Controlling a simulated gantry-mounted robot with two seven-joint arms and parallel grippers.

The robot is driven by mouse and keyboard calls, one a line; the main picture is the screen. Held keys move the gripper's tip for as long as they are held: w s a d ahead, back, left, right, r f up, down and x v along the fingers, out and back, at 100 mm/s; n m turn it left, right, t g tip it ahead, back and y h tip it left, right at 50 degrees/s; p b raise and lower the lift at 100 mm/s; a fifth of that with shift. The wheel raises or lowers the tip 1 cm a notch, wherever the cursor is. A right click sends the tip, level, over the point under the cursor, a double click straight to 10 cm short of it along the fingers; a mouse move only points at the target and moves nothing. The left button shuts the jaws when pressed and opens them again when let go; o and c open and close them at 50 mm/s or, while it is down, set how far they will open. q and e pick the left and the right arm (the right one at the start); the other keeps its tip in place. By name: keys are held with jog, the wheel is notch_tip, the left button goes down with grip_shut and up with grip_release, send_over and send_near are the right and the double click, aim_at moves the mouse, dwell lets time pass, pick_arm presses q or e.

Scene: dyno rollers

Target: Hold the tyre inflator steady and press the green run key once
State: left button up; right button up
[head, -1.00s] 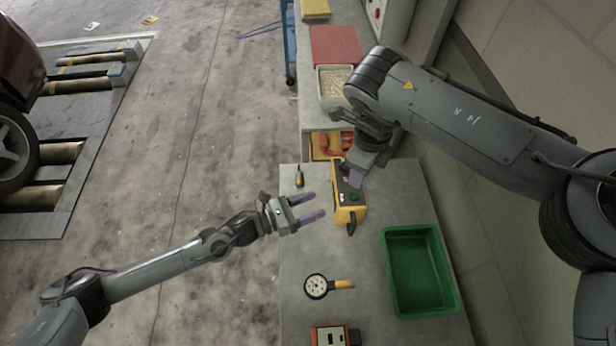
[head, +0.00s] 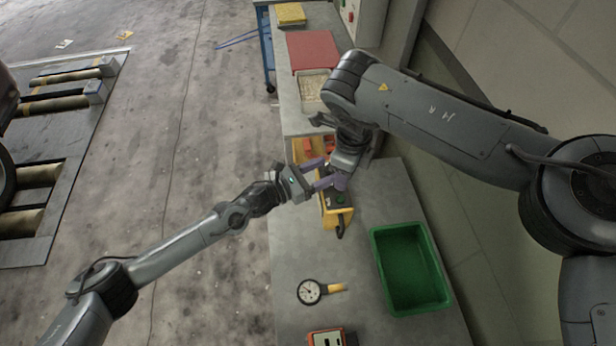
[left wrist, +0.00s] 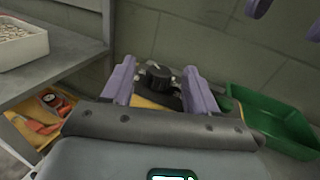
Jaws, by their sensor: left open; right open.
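The tyre inflator (head: 334,217) is a yellow and black box on the grey bench. The green run key (head: 339,198) shows on its dark top. My left gripper (head: 329,173) reaches in from the left with its fingers open, over the far part of the inflator. In the left wrist view the inflator's yellow body and black knob (left wrist: 158,76) show between the open fingers; contact cannot be told. My right gripper (head: 341,180) is above the inflator, close to the left fingers, partly hidden. Its purple fingertips (left wrist: 285,18) show apart at the left wrist view's top right.
A green tray (head: 376,262) stands at the right of the bench (head: 290,250). A dial gauge (head: 310,292) and an orange device (head: 326,337) lie nearer. A tub of small parts (head: 312,88) and a red case (head: 318,50) stand farther back. The wall is close on the right.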

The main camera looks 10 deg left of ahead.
pick_arm(q)
jog(key=shift+x, duration=1.2)
grip_shut()
pick_arm(e)
grip_shut()
dwell(1.2)
